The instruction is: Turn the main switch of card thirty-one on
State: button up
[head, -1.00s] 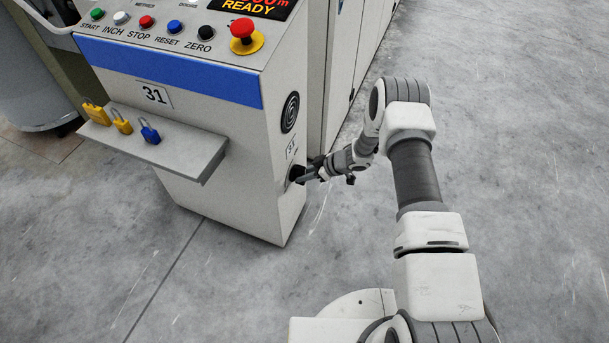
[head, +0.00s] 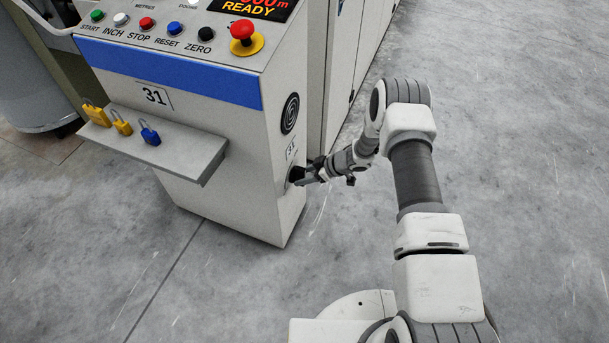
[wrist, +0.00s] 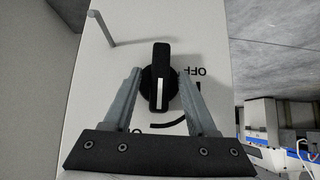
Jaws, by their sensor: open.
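The main switch (wrist: 161,90) is a black rotary knob with a white line on its bar, on the side panel of the console. In the wrist view the bar is upright and its white line points down. An OFF label (wrist: 193,72) is to its right, turned round; another label below is mostly hidden by my gripper. My gripper (wrist: 160,72) is open, one finger on each side of the knob; I cannot tell if they touch it.
The console of card 31 (head: 225,195) has a shelf (head: 185,148) with a yellow padlock (head: 96,114), another yellow padlock (head: 122,124) and a blue padlock (head: 150,134). A red emergency button (head: 242,31) is on top. A metal peg (wrist: 102,28) sticks out near the switch. Floor at right is clear.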

jog(key=p+v, duration=0.5)
jog(key=v, duration=1.2)
jog(key=shift+r+p, duration=0.2)
jog(key=shift+p, duration=0.1)
